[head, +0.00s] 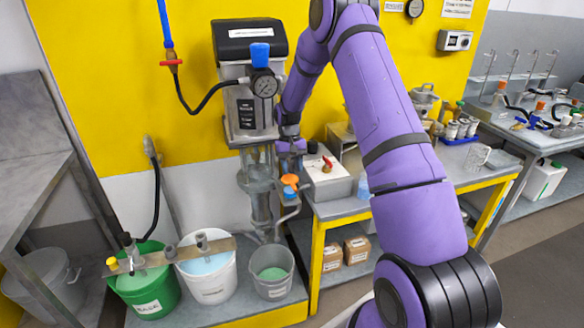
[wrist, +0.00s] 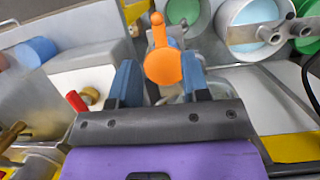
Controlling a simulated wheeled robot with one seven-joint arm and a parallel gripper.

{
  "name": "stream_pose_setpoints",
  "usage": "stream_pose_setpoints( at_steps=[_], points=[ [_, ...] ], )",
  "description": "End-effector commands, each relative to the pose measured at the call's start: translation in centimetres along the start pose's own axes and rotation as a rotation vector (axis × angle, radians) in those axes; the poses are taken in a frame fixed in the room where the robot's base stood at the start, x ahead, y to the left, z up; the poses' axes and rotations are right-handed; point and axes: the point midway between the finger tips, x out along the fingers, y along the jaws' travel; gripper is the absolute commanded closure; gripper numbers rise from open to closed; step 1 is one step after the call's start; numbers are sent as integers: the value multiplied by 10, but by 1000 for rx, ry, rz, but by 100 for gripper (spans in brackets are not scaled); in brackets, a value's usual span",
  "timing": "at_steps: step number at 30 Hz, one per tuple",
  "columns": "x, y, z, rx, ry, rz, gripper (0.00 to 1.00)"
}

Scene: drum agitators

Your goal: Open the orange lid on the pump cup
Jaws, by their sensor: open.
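The orange lid (head: 290,180) shows at the lower right of the pump, by the grey pump pipe (head: 261,205). In the wrist view the lid (wrist: 163,67) is a round disc with a narrow tab pointing up. My gripper (wrist: 161,82) is open, with one blue finger on each side of the disc in the picture. I cannot tell whether either finger touches it. The pump cup is mostly hidden under the lid and behind the gripper, so I cannot tell how the lid sits on it. In the head view my arm partly covers the gripper.
A grey box with a red-handled valve (head: 327,164) stands on the bench close right of the lid. Below are a green bucket (head: 149,303), a white bucket (head: 211,290) and a grey bucket (head: 273,289). A black hose (head: 205,103) hangs left of the pump.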

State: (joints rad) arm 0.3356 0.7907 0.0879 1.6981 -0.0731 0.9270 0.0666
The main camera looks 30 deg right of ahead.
Motion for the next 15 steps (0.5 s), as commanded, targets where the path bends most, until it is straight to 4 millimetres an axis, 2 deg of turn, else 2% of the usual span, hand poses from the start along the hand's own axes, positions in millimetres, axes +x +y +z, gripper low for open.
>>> stream_pose_setpoints(
  at_steps=[4, 15],
  points=[
    [-13, 0, 0, 0, 3, 0, 57],
    [-66, 0, -1, 0, 2, 0, 57]
  ],
)
